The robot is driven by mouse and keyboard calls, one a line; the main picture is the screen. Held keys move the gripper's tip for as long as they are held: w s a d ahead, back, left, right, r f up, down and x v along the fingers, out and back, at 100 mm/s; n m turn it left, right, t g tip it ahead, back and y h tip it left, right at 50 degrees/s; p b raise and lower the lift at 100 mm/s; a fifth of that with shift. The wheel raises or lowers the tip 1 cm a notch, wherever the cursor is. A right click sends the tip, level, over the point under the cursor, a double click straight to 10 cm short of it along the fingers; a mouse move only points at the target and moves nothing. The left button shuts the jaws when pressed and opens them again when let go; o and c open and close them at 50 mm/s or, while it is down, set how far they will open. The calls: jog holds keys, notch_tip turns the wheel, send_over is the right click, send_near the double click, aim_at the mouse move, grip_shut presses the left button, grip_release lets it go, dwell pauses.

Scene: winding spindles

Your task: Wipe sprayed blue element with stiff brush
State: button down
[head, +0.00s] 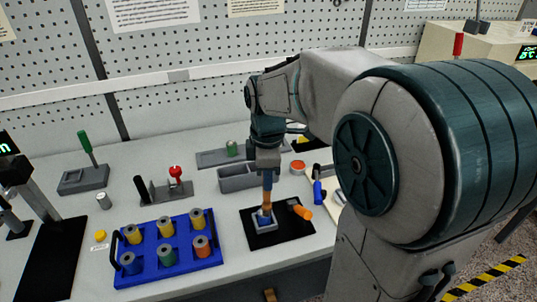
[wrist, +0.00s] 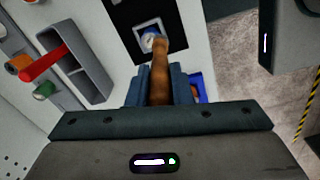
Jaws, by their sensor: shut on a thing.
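My gripper (head: 267,188) is shut on the brown handle of the stiff brush (head: 266,206), which points down at the black mat. In the wrist view the brush (wrist: 158,72) extends from between my blue fingers (wrist: 160,85). The blue element (wrist: 149,39) sits in a square grey holder (head: 263,226) on the black mat (head: 285,232). The brush's far end is at or just over the element and covers part of it. I cannot tell whether they touch.
An orange-handled thing (head: 299,209) lies on the mat to the right of the holder. A blue tray (head: 150,272) of several spindles stands to the left. A grey bin (head: 238,181) is behind my gripper, and a blue-and-black tool (head: 318,186) lies to the right.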

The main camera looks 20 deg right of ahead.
jog(key=shift+w+a+r+p, duration=0.1)
jog(key=shift+a+r+p, duration=0.05)
jog(key=shift+r+p, duration=2.4)
jog(key=shift+r+b, duration=0.35)
jog(key=shift+b, duration=0.1)
